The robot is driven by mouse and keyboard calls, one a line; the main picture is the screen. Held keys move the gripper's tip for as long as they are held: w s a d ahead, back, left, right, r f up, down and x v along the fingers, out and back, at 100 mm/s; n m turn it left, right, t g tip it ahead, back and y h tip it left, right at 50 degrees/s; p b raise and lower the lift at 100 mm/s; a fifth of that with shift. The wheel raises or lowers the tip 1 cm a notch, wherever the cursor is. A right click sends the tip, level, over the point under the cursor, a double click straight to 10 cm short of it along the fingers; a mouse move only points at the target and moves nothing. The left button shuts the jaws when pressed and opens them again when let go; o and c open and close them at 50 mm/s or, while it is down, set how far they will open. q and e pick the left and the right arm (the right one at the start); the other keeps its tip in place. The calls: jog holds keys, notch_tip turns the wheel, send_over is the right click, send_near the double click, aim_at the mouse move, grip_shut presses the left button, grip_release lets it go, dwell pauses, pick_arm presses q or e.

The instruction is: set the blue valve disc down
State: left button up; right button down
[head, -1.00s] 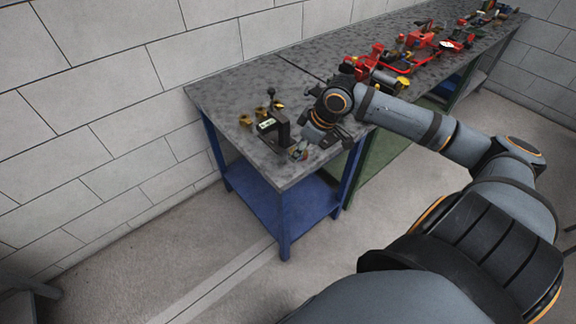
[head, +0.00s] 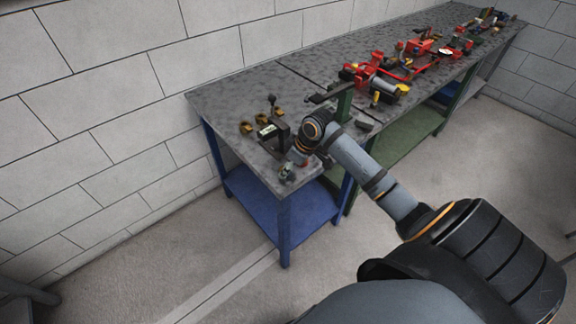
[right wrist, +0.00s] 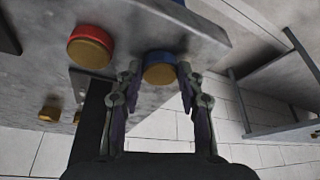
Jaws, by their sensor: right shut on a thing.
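The blue valve disc (right wrist: 160,68) shows in the right wrist view as a brass round face with a blue rim. It sits between the two fingertips of my right gripper (right wrist: 158,82), which is shut on it. In the head view my right gripper (head: 289,169) is at the near corner of the grey worktable (head: 225,92). The disc is too small there to make out clearly. I cannot tell whether its underside touches the tabletop. My left gripper is in neither view.
A red-rimmed brass disc (right wrist: 90,47) lies beside the blue one in the right wrist view. A black bracket (head: 280,130) and small brass parts (head: 247,128) stand close by on the table. Red pump parts (head: 390,70) lie farther along. The table's near edge is close.

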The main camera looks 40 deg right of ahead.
jog(key=c, duration=0.8)
grip_release()
jog(key=shift+r, duration=0.1)
jog(key=shift+p+v, duration=0.35)
jog(key=shift+v, duration=5.65)
